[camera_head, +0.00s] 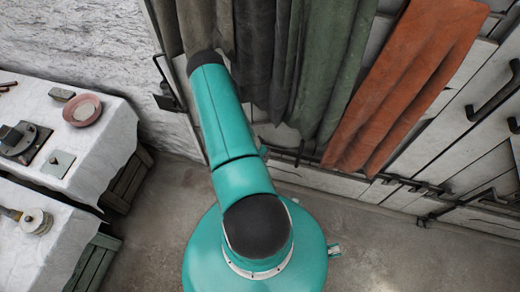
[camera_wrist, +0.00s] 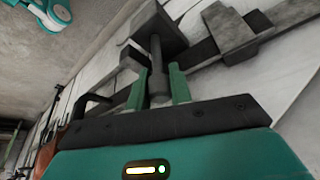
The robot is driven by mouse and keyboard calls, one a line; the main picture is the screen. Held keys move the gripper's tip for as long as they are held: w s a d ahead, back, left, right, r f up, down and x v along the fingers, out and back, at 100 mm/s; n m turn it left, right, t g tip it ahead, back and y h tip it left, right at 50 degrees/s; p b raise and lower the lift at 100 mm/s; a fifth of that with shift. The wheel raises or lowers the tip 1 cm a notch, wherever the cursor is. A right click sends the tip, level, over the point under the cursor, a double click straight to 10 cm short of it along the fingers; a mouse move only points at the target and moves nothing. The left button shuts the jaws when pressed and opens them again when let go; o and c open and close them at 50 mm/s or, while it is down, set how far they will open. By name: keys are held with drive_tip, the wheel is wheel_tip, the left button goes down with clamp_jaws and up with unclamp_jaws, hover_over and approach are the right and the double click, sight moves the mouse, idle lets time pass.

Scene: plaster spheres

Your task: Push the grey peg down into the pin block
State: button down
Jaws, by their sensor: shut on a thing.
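In the wrist view my gripper (camera_wrist: 157,82) has its two green fingers closed on either side of a dark grey peg (camera_wrist: 156,58). The peg's far end meets a grey block (camera_wrist: 162,32), which looks like the pin block, against the pale panelled wall. I cannot tell how deep the peg sits in it. In the head view my teal arm reaches up toward the wall by the hanging cloths; my gripper, the peg and the block cannot be made out there.
Green cloths (camera_head: 305,65) and an orange cloth (camera_head: 405,85) hang on the wall. Dark latch bars (camera_wrist: 235,42) lie beside the block. Two white-covered tables (camera_head: 110,142) with small objects stand at left. The floor (camera_head: 385,250) at right is clear.

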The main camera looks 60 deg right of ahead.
drive_tip(key=shift+f, duration=0.5)
drive_tip(key=c, duration=1.2)
unclamp_jaws()
drive_tip(key=shift+s, duration=0.2)
drive_tip(key=shift+s+a+f, duration=0.1)
drive_tip(key=shift+s+a, duration=0.05)
drive_tip(key=shift+s, duration=0.15)
drive_tip(key=shift+w+r, duration=0.2)
drive_tip(key=shift+r, duration=0.3)
drive_tip(key=shift+w+r, duration=0.15)
drive_tip(key=shift+r, duration=0.35)
drive_tip(key=shift+w+r, duration=0.15)
drive_tip(key=shift+r, duration=0.95)
